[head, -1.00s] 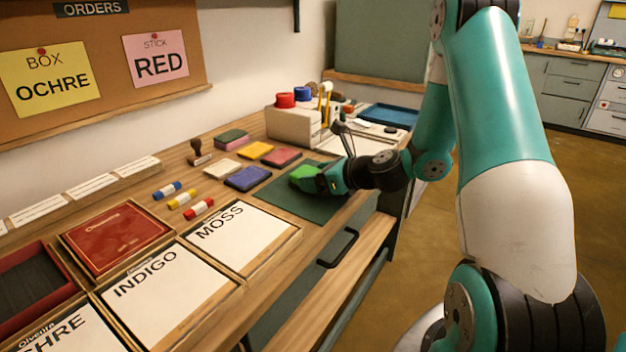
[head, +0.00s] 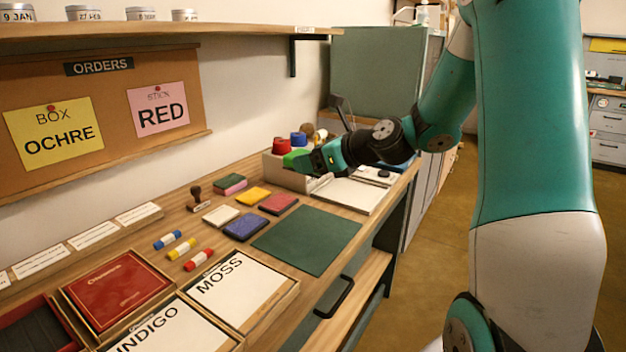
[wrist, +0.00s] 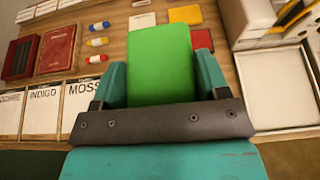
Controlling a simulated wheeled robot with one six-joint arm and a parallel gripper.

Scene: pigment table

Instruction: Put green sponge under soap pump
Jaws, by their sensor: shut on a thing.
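My gripper (head: 312,161) is shut on the green sponge (head: 293,158) and holds it up above the far part of the table. In the wrist view the sponge (wrist: 160,60) is a bright green block between the two teal fingers of my gripper (wrist: 160,88). In the head view the gripper partly hides the sponge. A small white bottle with a pump-like top, seemingly the soap pump (head: 422,16), stands at the top edge beyond the green cabinet, far from my gripper. Its base is hard to make out.
The green mat (head: 307,240) lies bare on the table. Coloured blocks, including a blue one (head: 244,227), lie left of it. A box with red and blue lids (head: 283,147) is close to my gripper. A shelf with tins (head: 140,14) hangs above.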

